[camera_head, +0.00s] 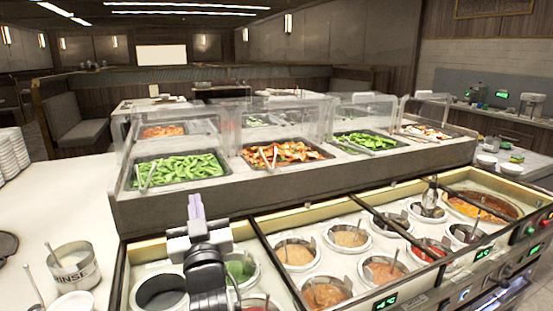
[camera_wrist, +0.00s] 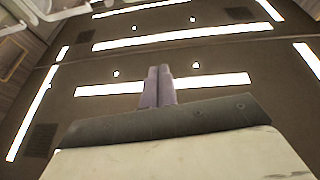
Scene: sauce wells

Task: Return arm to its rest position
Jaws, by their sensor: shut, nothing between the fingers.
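My gripper (camera_head: 196,207) points upward in the head view, above the left end of the sauce well counter. Its two pale purple fingers are together, with nothing between them. In the wrist view the closed fingers (camera_wrist: 158,86) stand against the ceiling and its bright light strips. My dark wrist and forearm rise in front of the wells and hide part of the dark empty-looking well (camera_head: 160,291) and the green sauce well (camera_head: 240,270). The gripper touches nothing that I can see.
Several sauce wells, such as the tan one (camera_head: 296,254), fill the counter to the right. Behind stands a raised food bar with a clear guard (camera_head: 283,125) and trays of food. A container marked RINSE (camera_head: 75,267) stands at left on the white counter (camera_head: 60,205).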

